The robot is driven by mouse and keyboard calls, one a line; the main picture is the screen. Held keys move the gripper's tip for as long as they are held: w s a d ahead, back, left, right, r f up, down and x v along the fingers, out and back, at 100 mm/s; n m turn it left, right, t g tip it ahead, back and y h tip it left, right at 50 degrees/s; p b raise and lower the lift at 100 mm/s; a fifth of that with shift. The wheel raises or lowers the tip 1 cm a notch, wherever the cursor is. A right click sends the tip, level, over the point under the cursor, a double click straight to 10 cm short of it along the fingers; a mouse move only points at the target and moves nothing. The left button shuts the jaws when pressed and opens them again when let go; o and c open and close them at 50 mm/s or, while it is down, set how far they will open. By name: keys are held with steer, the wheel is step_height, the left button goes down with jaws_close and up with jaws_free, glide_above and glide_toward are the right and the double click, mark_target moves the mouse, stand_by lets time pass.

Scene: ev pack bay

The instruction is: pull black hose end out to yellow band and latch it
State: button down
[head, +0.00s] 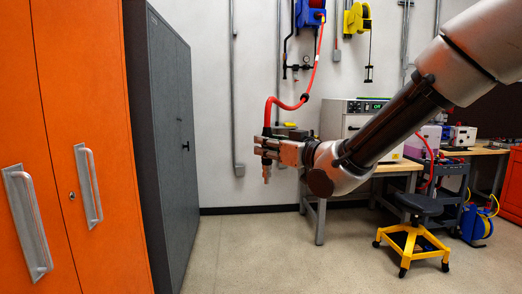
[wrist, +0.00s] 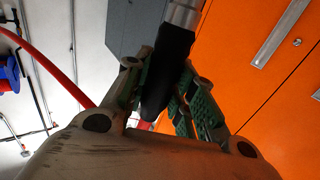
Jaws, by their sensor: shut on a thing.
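My gripper (head: 268,150) is in the middle of the head view, held out in the air in front of the wall. Its green-padded fingers are shut on a black hose end (wrist: 168,75), which has a silver metal collar, in the wrist view. A red hose (head: 316,62) runs down from the blue reel (head: 310,13) on the wall, curves left and drops into my gripper from above. A black stopper ball (head: 305,97) sits on this hose. A short tip shows below the fingers. I cannot make out a yellow band on the hose.
A grey cabinet (head: 165,130) and an orange cabinet (head: 95,90) stand to the left. A yellow reel (head: 357,18) hangs on the wall. A workbench (head: 395,168) and a yellow-based stool (head: 412,240) stand to the right. The floor (head: 260,255) in front is clear.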

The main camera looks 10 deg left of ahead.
steer(key=w+d, duration=0.2)
steer(key=w, duration=1.1)
steer(key=w+d, duration=0.3)
steer(key=w, duration=1)
steer(key=w+d, duration=0.3)
steer(key=w, duration=1.1)
